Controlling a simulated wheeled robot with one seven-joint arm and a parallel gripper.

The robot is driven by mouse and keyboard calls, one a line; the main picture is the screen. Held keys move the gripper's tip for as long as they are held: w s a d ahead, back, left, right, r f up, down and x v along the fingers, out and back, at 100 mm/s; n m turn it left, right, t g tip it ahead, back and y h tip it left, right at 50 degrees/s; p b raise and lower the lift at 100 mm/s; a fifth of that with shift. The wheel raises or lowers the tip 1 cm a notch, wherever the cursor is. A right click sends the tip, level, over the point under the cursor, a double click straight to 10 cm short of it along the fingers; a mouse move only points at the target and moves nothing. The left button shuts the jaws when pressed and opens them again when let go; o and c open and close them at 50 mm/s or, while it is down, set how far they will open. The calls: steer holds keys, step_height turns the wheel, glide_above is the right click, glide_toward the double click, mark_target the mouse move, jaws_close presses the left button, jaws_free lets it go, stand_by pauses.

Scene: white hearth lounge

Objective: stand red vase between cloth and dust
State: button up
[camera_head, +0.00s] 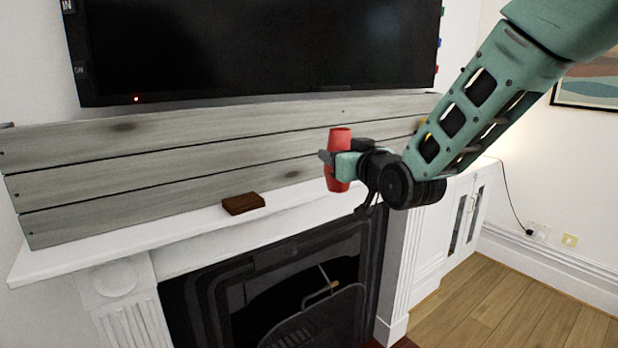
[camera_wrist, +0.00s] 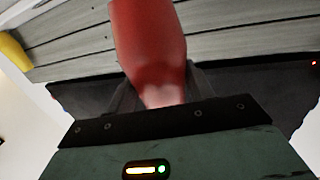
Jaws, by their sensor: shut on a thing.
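The red vase (camera_head: 340,139) is held upright in my gripper (camera_head: 338,162), above the white mantel shelf and in front of the grey planks. My gripper is shut on it around its middle. In the wrist view the red vase (camera_wrist: 150,45) rises between the fingers, its lower part partly hidden by the gripper. I cannot make out a cloth or dust for certain. A yellow thing (camera_head: 422,126) shows partly behind my arm, and again at the left edge of the wrist view (camera_wrist: 12,52); I cannot tell what it is.
A brown block (camera_head: 243,203) lies on the white mantel shelf (camera_head: 110,243), left of the vase. The shelf left of the block is bare. Grey planks (camera_head: 130,160) stand behind the shelf, below a dark television (camera_head: 260,45). The black fireplace (camera_head: 210,305) opens below.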

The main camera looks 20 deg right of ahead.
steer(key=w+a+p, duration=0.2)
steer(key=w, duration=0.3)
steer(key=w+a+p, duration=0.1)
steer(key=w+p, duration=0.1)
steer(key=w, duration=0.4)
steer(key=w+a+p, duration=0.2)
steer(key=w, duration=0.4)
steer(key=shift+w+a+r+p, duration=0.1)
steer(key=shift+a+r+p, duration=0.1)
steer(key=shift+a+p, duration=0.15)
step_height(320, 180, down, 2)
steer(key=shift+f+p, duration=0.2)
steer(key=shift+p, duration=0.2)
step_height(320, 180, down, 4)
steer(key=shift+f+p, duration=0.15)
steer(key=shift+p, duration=0.95)
steer(key=shift+w+f+p, duration=0.1)
steer(key=shift+w+p, duration=0.1)
steer(key=shift+p, duration=0.1)
steer(key=shift+f, duration=0.2)
steer(key=shift+f, duration=0.15)
steer(key=o, duration=1.3)
